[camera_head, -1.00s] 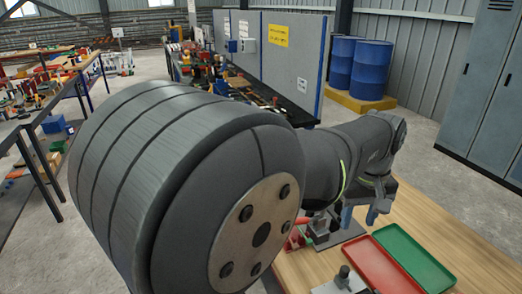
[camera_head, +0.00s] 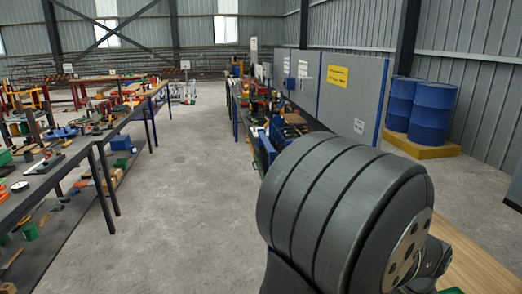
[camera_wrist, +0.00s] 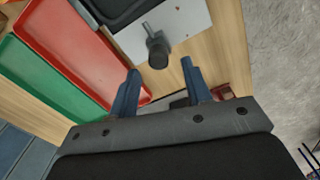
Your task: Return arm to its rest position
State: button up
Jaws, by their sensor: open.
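In the wrist view my gripper (camera_wrist: 160,88) shows two blue fingers spread apart with nothing between them. Beyond the fingertips a dark knob on a post (camera_wrist: 158,48) stands on a light metal plate (camera_wrist: 190,22) on the wooden table (camera_wrist: 232,50). In the head view my dark grey arm fills the lower right and hides most of the table (camera_head: 470,262). My gripper is out of sight in that view.
A red tray (camera_wrist: 75,40) and a green tray (camera_wrist: 40,78) lie left of the fingers. Workbenches (camera_head: 75,155) stand at the left, with open concrete floor (camera_head: 190,200) beside them. Blue drums (camera_head: 433,112) stand on a yellow pallet (camera_head: 420,148) at the back right.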

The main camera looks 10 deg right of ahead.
jog(key=shift+s+f, duration=0.1)
jog(key=shift+f, duration=1.35)
